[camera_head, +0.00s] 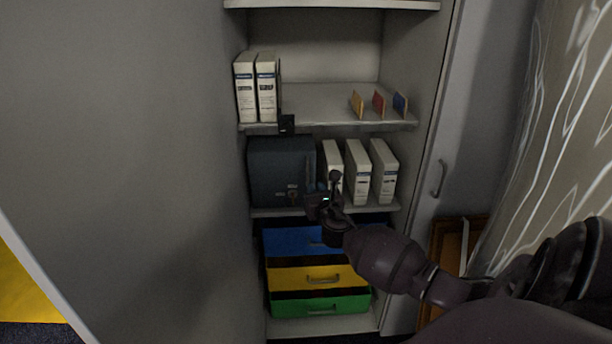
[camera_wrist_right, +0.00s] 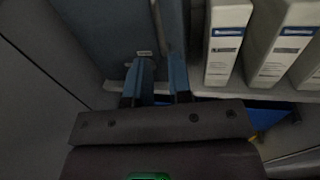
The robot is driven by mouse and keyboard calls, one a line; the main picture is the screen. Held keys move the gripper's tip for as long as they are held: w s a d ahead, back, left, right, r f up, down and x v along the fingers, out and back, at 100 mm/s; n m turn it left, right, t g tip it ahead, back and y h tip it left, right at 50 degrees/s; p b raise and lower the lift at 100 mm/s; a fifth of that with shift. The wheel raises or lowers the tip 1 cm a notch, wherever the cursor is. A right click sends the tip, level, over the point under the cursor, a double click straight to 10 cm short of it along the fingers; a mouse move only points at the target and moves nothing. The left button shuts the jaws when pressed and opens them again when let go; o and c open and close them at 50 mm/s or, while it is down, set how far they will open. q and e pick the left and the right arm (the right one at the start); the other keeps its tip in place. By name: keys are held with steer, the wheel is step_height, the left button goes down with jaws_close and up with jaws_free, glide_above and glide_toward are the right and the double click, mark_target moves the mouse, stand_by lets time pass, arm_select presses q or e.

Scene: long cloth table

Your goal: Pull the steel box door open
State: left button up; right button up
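The steel box (camera_head: 275,165) is dark blue-grey and stands on the middle shelf, left of the white binders. Its front shows small fittings at the lower right, and it fills the upper left of the right wrist view (camera_wrist_right: 105,30). I cannot tell whether its door is shut or slightly ajar. My right gripper (camera_head: 318,198) is at the box's lower right front edge. In the right wrist view its two blue-looking fingers (camera_wrist_right: 162,72) are apart, with a narrow gap between them near the box's vertical edge. Contact is unclear. My left gripper is not in view.
White binders (camera_head: 357,172) stand close right of the gripper. The shelf above holds two binders (camera_head: 256,88) and small coloured pieces (camera_head: 378,104). Blue, yellow and green drawers (camera_head: 305,278) lie below. A large grey panel (camera_head: 130,150) borders the left; an open cabinet door (camera_head: 430,200) borders the right.

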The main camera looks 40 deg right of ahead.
mark_target(308, 175)
steer(key=b+x, duration=0.1)
steer(key=x, duration=0.6)
steer(key=shift+w+d+f+b, duration=0.15)
steer(key=shift+w+b, duration=0.2)
steer(key=shift+w, duration=0.05)
steer(key=shift+w+d, duration=0.3)
steer(key=shift+w, duration=0.2)
jaws_close()
